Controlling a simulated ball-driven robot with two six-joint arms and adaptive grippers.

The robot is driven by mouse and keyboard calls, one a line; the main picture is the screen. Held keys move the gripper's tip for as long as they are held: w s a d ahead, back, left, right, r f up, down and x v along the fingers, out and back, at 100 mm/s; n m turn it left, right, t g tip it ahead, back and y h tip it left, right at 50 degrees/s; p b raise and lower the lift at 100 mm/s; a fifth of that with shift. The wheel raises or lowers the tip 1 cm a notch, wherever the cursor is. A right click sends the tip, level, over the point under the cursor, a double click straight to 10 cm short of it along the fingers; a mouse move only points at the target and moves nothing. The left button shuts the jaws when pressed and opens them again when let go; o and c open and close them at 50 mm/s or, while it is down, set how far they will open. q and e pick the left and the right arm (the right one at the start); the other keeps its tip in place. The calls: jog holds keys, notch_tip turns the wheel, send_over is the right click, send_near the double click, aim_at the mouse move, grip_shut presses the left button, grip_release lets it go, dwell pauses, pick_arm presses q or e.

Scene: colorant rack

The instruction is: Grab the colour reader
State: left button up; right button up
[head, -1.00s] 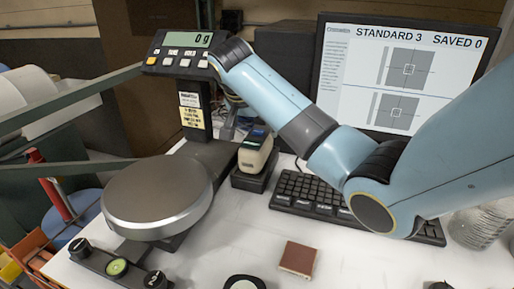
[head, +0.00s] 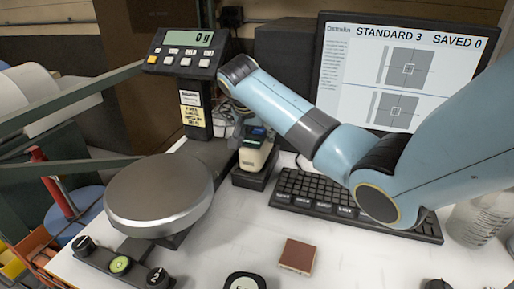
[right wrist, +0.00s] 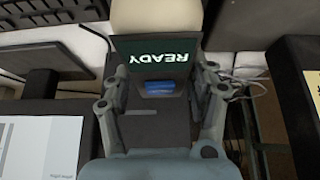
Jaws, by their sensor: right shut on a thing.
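The colour reader (head: 255,158) is a cream and dark handheld device standing in a black cradle (head: 250,181) between the scale and the keyboard. In the right wrist view the reader (right wrist: 152,58) shows a dark green screen with READY and a blue button below it. My right gripper (head: 252,128) reaches down from behind the reader's top, partly hidden by my own arm. In the right wrist view its fingers lie along both sides of the reader, shut on it. The reader still appears seated in the cradle. My left gripper is not in view.
A scale with a round metal pan (head: 158,195) and a display reading 0 g (head: 188,38) stands to the left. A keyboard (head: 335,203) and a monitor (head: 405,75) are to the right. A brown square tile (head: 298,256) lies in front on the white table.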

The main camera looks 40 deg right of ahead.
jog(key=c, duration=0.4)
grip_shut()
jog(key=shift+r, duration=0.15)
